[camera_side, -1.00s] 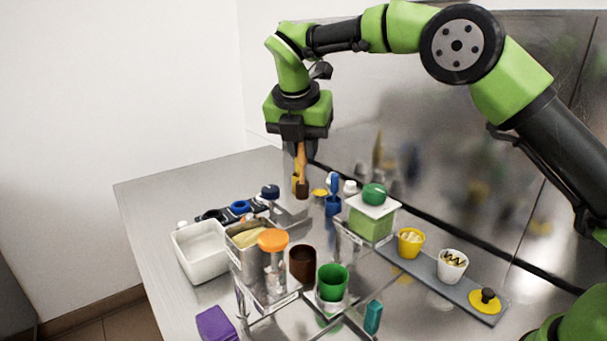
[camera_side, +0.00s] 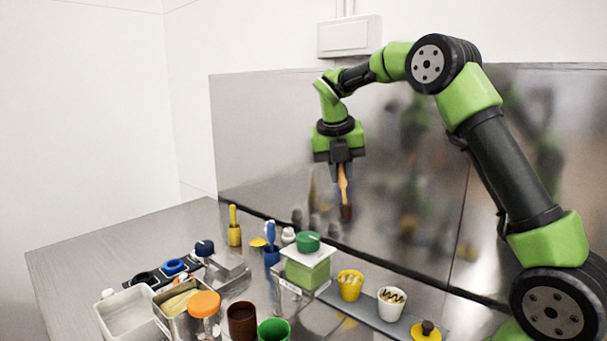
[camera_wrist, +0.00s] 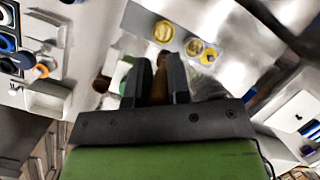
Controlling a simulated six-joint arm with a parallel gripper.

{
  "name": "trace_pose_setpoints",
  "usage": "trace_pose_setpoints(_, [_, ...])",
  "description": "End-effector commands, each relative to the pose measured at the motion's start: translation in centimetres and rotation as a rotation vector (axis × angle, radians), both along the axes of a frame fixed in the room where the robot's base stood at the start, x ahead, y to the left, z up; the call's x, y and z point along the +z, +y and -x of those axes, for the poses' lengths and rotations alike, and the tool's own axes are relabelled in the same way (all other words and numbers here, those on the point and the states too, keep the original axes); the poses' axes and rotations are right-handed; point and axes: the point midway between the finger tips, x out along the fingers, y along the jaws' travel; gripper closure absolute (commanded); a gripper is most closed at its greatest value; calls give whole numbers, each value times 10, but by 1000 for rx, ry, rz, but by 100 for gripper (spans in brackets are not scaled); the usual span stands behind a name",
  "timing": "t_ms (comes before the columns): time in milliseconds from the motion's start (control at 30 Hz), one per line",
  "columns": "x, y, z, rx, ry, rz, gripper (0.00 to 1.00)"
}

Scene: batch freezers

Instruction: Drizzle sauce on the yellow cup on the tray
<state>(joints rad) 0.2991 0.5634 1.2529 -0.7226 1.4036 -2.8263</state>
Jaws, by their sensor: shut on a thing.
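My gripper (camera_side: 342,165) is shut on an orange-brown handled tool (camera_side: 343,185) with a dark brown lower end. The tool hangs down, well above the table and clear of the cups. The brown tool also shows between the fingers in the wrist view (camera_wrist: 158,88). The yellow cup (camera_side: 350,290) stands upright on the grey tray (camera_side: 372,318), with pale filling and no dark sauce visible on it. Beside it on the tray is a white cup (camera_side: 391,307) with dark zigzag lines over its pale filling.
Left of the tray are a green box with a white lid (camera_side: 307,268), a blue holder (camera_side: 271,256), a yellow holder (camera_side: 234,235), a brown cup (camera_side: 242,321) and a green cup (camera_side: 273,331). A metal wall stands behind.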

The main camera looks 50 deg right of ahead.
Motion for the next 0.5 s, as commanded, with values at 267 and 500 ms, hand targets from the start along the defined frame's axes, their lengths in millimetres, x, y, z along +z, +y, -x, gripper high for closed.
trace_pose_setpoints(267, [-27,-14,13,0,18,-7,100])
trace_pose_setpoints(500, [-51,-13,12,-1,15,-5,100])
